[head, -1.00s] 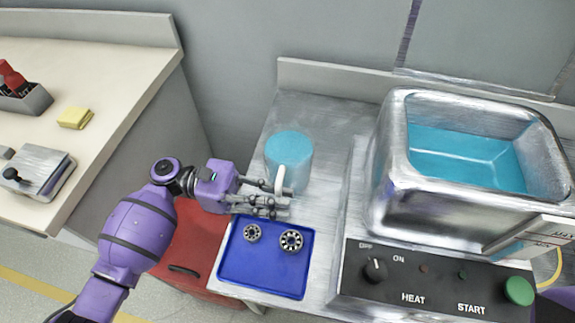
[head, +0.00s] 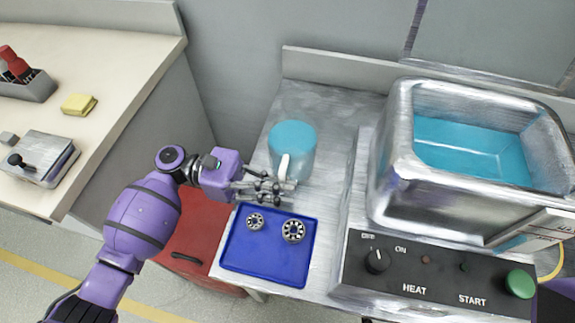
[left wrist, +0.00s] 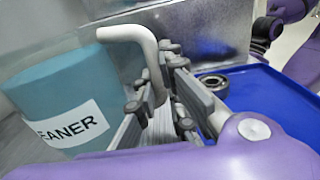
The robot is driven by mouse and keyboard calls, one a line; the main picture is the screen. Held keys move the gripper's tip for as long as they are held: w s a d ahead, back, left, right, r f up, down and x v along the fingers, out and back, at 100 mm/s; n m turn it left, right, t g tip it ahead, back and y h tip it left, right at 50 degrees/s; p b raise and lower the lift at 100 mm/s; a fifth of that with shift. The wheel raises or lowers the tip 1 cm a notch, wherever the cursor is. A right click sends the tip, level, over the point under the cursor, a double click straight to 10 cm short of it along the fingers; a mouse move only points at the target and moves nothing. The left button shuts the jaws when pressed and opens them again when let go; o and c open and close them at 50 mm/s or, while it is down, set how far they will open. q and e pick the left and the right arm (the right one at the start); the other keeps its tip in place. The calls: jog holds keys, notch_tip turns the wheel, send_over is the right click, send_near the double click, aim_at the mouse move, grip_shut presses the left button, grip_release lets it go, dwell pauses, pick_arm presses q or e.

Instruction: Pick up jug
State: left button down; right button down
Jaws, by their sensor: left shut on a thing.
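The jug (head: 293,140) is a translucent cylinder with blue content and a pale handle, upright on the metal bench left of the tank. In the left wrist view the jug (left wrist: 60,90) carries a label reading "EANER", partly cut off, and its bent handle (left wrist: 135,36) runs down between the fingers. My left gripper (head: 280,186) is shut on the handle from the left side; it also shows in the left wrist view (left wrist: 165,110). Whether the jug's base touches the bench is hard to tell. My right gripper is not in view.
A blue tray (head: 265,262) with two bearings (head: 293,231) lies just in front of the jug. A steel tank (head: 395,185) of blue liquid stands to the right, above a control panel (head: 440,270). A side counter (head: 120,75) holds a yellow sponge (head: 79,104).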

aim_at(281, 173)
pick_arm(q)
jog(key=shift+r, duration=0.3)
jog(key=shift+r+p, duration=0.75)
jog(key=shift+r, duration=4.05)
